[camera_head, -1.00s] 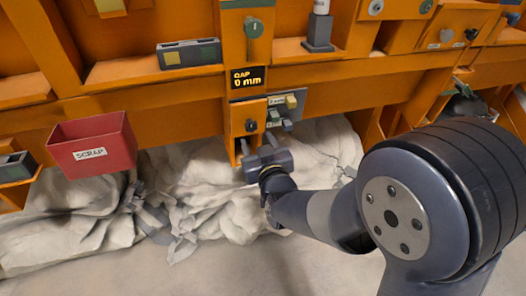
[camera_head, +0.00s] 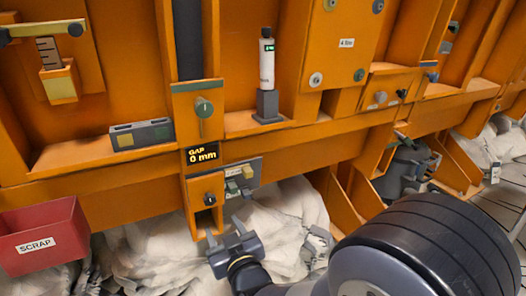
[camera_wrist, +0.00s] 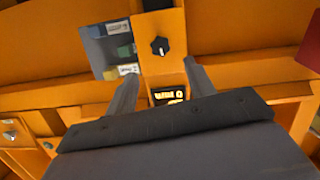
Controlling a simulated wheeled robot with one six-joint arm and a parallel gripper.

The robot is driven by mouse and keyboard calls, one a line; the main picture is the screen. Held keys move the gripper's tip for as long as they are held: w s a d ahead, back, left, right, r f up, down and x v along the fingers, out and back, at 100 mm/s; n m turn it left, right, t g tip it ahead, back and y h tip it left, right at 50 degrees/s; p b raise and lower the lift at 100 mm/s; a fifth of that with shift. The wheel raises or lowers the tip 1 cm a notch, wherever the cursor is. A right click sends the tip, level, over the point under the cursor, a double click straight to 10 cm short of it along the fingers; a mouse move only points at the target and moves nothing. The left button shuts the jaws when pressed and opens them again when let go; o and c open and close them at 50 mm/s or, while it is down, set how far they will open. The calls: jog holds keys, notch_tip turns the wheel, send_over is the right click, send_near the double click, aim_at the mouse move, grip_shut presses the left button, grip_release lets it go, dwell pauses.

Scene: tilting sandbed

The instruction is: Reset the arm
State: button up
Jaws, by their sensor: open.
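My gripper (camera_head: 232,238) is in front of the lower part of the orange sandbed frame, just below a black knob (camera_head: 210,199). Its two fingers are spread apart with nothing seen between them. In the wrist view my gripper (camera_wrist: 158,82) points at the orange frame, with the black knob (camera_wrist: 160,46) ahead of and between the fingers. A small display (camera_head: 202,154) above the knob reads "GAP 0 mm". It also shows in the wrist view, partly hidden behind the gripper body. My arm reaches in from the lower right.
A red SCRAP bin (camera_head: 42,236) hangs at the left. A grey panel with small switches (camera_head: 240,180) is beside the knob. A white bottle (camera_head: 266,60) stands on a grey block on the orange ledge. Crumpled pale sacks (camera_head: 290,215) lie below the frame.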

aim_at(211, 202)
jog(key=b+x, duration=0.1)
jog(key=x, duration=0.9)
jog(key=shift+w+a+b, duration=0.1)
jog(key=shift+w+b, duration=0.1)
jog(key=shift+b, duration=0.15)
jog(key=shift+f, duration=0.1)
